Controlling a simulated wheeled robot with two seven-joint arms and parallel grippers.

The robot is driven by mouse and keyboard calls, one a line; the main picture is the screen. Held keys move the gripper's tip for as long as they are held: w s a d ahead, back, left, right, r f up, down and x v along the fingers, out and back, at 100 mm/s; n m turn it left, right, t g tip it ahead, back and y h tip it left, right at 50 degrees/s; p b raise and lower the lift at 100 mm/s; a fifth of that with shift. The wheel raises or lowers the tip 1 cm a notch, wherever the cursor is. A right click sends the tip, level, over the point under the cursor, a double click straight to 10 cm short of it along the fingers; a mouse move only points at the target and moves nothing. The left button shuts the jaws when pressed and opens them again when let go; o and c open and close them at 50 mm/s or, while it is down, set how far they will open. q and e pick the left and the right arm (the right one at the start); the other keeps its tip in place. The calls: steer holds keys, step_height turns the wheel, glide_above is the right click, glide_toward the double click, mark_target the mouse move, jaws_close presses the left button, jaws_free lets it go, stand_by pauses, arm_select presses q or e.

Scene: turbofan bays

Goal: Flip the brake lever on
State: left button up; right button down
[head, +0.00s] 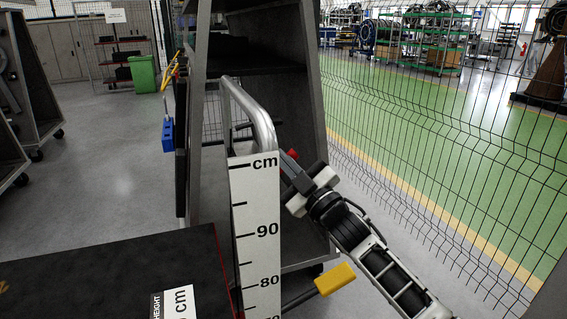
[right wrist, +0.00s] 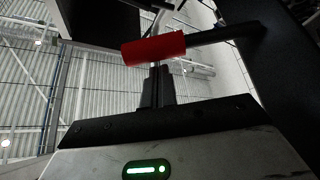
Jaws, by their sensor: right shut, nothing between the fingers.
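A red cylindrical handle (right wrist: 153,49) on a dark bar crosses in front of my right gripper (right wrist: 156,72) in the right wrist view. In the head view a bit of this red handle (head: 292,154) shows at the fingertips of my right gripper (head: 288,160), beside the grey cart frame. The right fingers are shut with nothing between them. They are very close to the red handle; I cannot tell if they touch it. A second lever with a yellow grip (head: 335,279) sticks out lower down. I cannot tell which one is the brake lever. My left gripper is out of view.
A height ruler board (head: 255,215) and a bent grey tube rail (head: 262,120) stand just left of my right gripper. A black-topped box (head: 110,275) is at front left. A wire mesh fence (head: 440,150) closes the right side. Open floor (head: 100,180) lies at left.

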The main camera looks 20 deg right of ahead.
steer(key=shift+d+f, duration=0.2)
steer(key=shift+f, duration=0.05)
steer(key=shift+f, duration=0.1)
